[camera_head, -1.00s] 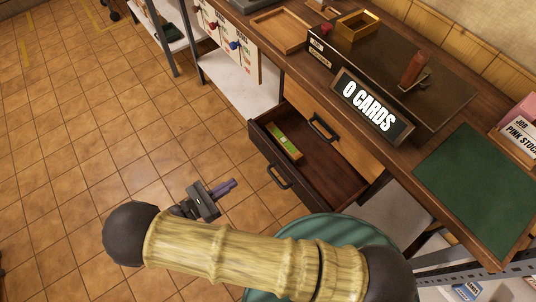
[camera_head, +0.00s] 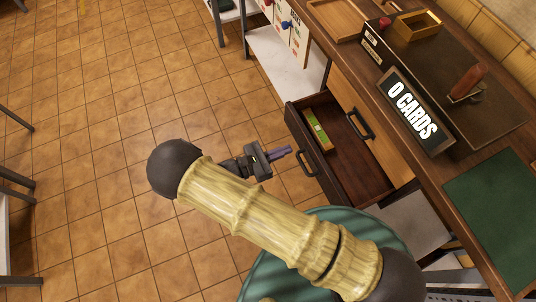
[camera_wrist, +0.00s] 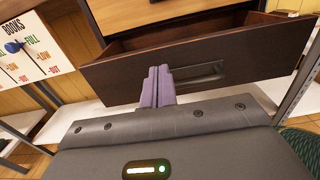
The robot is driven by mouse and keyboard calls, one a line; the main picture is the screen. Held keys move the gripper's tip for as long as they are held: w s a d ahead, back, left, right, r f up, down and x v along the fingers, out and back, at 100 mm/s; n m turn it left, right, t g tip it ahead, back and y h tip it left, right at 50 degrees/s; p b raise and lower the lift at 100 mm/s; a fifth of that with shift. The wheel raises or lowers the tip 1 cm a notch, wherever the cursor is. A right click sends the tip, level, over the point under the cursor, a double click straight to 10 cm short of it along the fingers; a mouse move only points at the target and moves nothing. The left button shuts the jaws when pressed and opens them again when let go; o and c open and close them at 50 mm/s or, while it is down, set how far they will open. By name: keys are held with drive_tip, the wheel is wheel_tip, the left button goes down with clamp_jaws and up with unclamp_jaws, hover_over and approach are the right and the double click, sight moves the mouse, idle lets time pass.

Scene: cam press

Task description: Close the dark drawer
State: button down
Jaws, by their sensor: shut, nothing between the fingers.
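The dark drawer (camera_head: 345,165) is pulled out under the wooden desk, with a green and yellow item (camera_head: 319,130) lying inside along its left part. Its dark front (camera_wrist: 110,75) spans the wrist view, with a recessed-looking handle (camera_wrist: 200,76) in the middle; the handle also shows in the head view (camera_head: 304,160). My gripper (camera_head: 281,153) is shut and empty, its purple fingers pointing at the drawer front. In the wrist view the fingertips (camera_wrist: 158,70) overlap the front just left of the handle; I cannot tell whether they touch it.
A lighter wooden drawer (camera_head: 353,103) sits closed beside the dark one. The desk top holds a "0 CARDS" sign (camera_head: 414,112), a stamp (camera_head: 467,82) and a green mat (camera_head: 500,195). A green round seat (camera_head: 265,275) is beneath my arm. Tiled floor left is open.

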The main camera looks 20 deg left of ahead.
sight(306, 141)
drive_tip(key=x, duration=0.5)
drive_tip(key=shift+w, duration=0.15)
